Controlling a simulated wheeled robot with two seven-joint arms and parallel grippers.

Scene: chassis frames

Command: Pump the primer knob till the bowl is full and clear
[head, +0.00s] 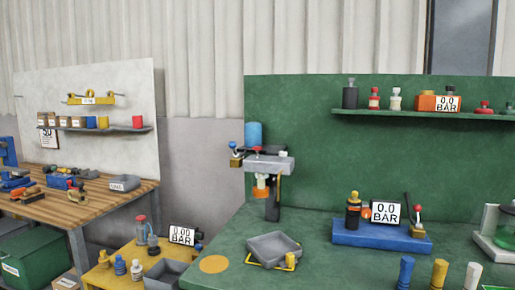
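A grey filter head (275,164) stands on a dark post on the green bench. A blue cylinder (254,134) stands above it. A small white-topped knob (283,154) sits at its right end; I cannot tell if this is the primer knob. A small orange and white part (261,183) hangs under the head and may be the bowl; it is too small to tell how full or clear it is. A blue ball-topped lever (233,146) is at the head's left. Neither of my grippers is in view.
A blue base (381,234) carries a gauge reading 0.0 BAR (386,213). Coloured cylinders (440,272) stand at the front right. A yellow table (105,280) and a wooden bench (95,203) are at left.

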